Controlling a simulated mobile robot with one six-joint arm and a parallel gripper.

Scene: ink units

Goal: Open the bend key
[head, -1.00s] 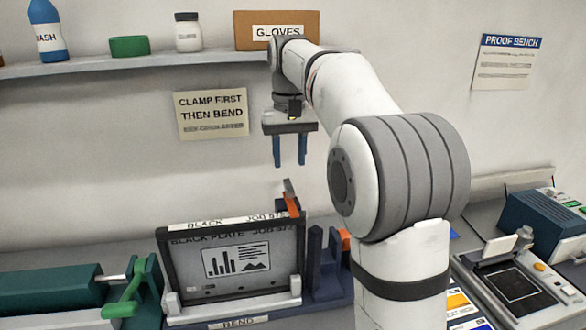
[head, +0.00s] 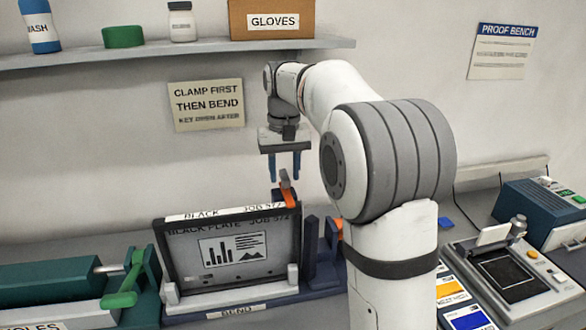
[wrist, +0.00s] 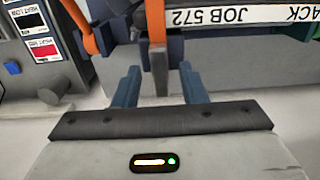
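What looks like the bend key (head: 288,196), an orange lever with a grey upper end, stands upright at the right end of the bend unit (head: 238,311). In the wrist view its grey end (wrist: 157,62) points toward my gripper. My gripper (head: 285,180) hangs fingers-down just over the key. Its two blue fingers are open, and the wrist view shows one on each side (wrist: 158,80) of the grey end, with gaps. I cannot tell if either finger touches it. The black plate (head: 190,255), labelled JOB 572, stands upright in the bend unit.
A green clamp handle (head: 124,285) is at the left. A device with a dark screen (head: 503,278) and colour cards (head: 466,320) lie at the right. A shelf (head: 120,57) with a box (head: 272,20) runs above. A sign (head: 206,104) hangs on the wall.

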